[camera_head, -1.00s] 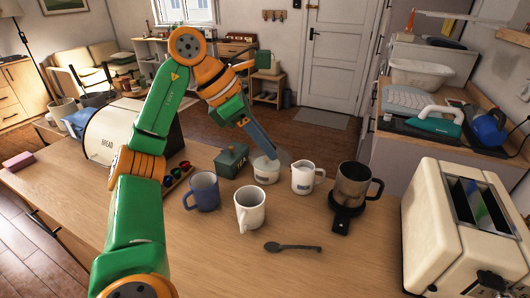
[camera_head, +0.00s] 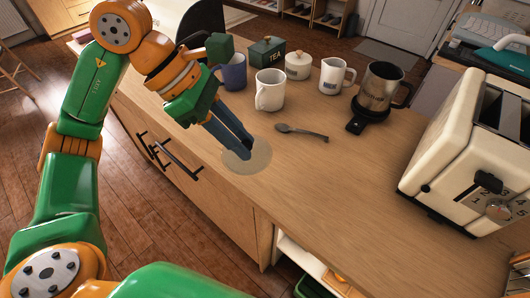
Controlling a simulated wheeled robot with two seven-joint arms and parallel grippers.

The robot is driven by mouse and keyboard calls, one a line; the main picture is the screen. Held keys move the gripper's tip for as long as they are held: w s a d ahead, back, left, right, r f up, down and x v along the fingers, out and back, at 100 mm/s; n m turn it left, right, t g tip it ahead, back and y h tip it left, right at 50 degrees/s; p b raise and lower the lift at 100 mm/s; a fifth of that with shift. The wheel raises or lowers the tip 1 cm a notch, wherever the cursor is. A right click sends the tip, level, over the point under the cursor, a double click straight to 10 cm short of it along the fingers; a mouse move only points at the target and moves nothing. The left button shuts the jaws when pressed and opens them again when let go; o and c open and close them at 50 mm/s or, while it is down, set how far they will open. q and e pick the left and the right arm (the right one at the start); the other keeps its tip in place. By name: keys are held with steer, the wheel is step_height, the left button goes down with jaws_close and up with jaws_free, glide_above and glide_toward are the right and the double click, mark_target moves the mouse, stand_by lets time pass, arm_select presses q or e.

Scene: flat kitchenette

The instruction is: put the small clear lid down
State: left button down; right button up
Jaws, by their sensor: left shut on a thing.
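The small clear lid (camera_head: 262,158) is a see-through round disc, faintly tinted, over the front part of the wooden counter (camera_head: 330,185), near its front edge. My left gripper (camera_head: 242,148) comes in from the upper left with its fingers pointing down, shut on the lid. The fingers hide part of the lid. I cannot tell whether the lid touches the wood or is just above it. My right gripper is not in view.
Behind stand a blue mug (camera_head: 234,72), a white mug (camera_head: 270,90), a green TEA box (camera_head: 267,52), a white lidded jar (camera_head: 298,66), a white jug (camera_head: 336,76) and a dark pot (camera_head: 380,90). A spoon (camera_head: 302,132) lies nearby. A toaster (camera_head: 460,150) stands right. The counter's front middle is clear.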

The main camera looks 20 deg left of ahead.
mark_target(267, 143)
arm_select(q)
steer(key=w+d+f, duration=0.1)
steer(key=w+f, duration=0.2)
steer(key=f, duration=0.1)
steer(key=w+d+f+p, duration=0.1)
steer(key=w, duration=0.1)
steer(key=shift+w+d+f, duration=0.3)
steer(key=shift+d+f, duration=0.05)
steer(key=shift+f, duration=0.05)
steer(key=f, duration=0.2)
steer(key=f+p, duration=0.1)
steer(key=shift+w+d+f, duration=0.1)
steer(key=shift+w+f, duration=0.15)
steer(key=shift+f, duration=0.15)
steer(key=shift+f, duration=0.15)
steer(key=shift+f+b, duration=0.15)
steer(key=shift+b, duration=0.15)
steer(key=c, duration=0.7)
jaws_free()
